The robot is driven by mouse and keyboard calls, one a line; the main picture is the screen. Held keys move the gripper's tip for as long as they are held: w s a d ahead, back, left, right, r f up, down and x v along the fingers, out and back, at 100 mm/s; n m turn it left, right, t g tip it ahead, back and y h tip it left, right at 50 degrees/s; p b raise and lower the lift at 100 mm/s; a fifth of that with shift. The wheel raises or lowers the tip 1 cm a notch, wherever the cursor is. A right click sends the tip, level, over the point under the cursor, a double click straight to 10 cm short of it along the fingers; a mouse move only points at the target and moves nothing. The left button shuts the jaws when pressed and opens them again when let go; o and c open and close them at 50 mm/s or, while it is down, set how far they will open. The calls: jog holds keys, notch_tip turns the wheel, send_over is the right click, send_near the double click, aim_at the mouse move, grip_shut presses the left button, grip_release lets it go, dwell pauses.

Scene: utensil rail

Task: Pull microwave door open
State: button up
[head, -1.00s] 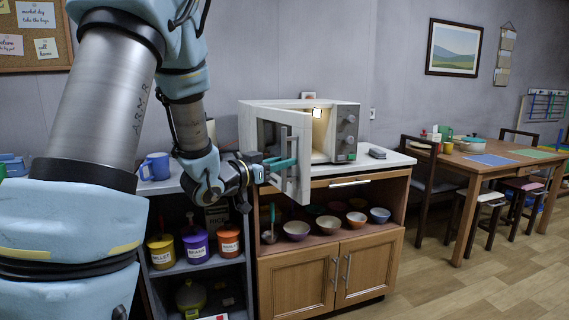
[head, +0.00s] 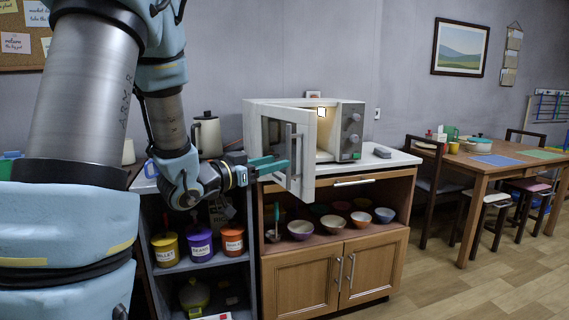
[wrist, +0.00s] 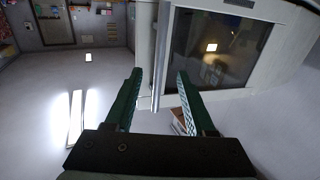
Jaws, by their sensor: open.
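The white microwave (head: 349,133) stands on the counter of a wooden cabinet. Its door (head: 308,162) is swung partly open toward me, and a lit interior shows behind it. The grey bar handle (head: 294,150) is upright on the door's outer face. My gripper (head: 287,164), with teal fingers, is open at the handle's left side. In the wrist view, the handle (wrist: 161,50) runs between my two spread fingers (wrist: 160,75), and the dark door window (wrist: 218,48) is to its right. I cannot tell whether a finger touches the handle.
Several bowls (head: 300,229) sit on the shelf below. Lidded jars (head: 199,243) fill the left shelf. Open floor (head: 440,275) lies to the right.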

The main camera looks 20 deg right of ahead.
jog(key=v, duration=0.5)
jog(key=shift+s+a, duration=0.1)
jog(key=shift+a, duration=0.1)
jog(key=w+a+f+n+t+y+p, duration=0.1)
jog(key=w+a+f+n+y+p, duration=0.15)
jog(key=a+y, duration=0.35)
jog(key=w+a+f+n+t+y+p, duration=0.1)
jog(key=w+a+f+n+y+p, duration=0.1)
jog(key=w+a+n+y+p, duration=0.3)
jog(key=s+a+n+g+y+p, duration=0.1)
jog(key=s+a+n+g+y, duration=0.1)
jog(key=s, duration=0.7)
jog(key=s+a+f+n+g+y+p, duration=0.1)
jog(key=s+a+n+g+y, duration=0.1)
jog(key=s+a+g, duration=0.3)
jog(key=s+g, duration=0.1)
jog(key=s, duration=0.3)
jog(key=shift+s+a+f+g+y, duration=0.2)
jog(key=shift+a+f+g+y, duration=0.1)
jog(key=shift+y, duration=0.1)
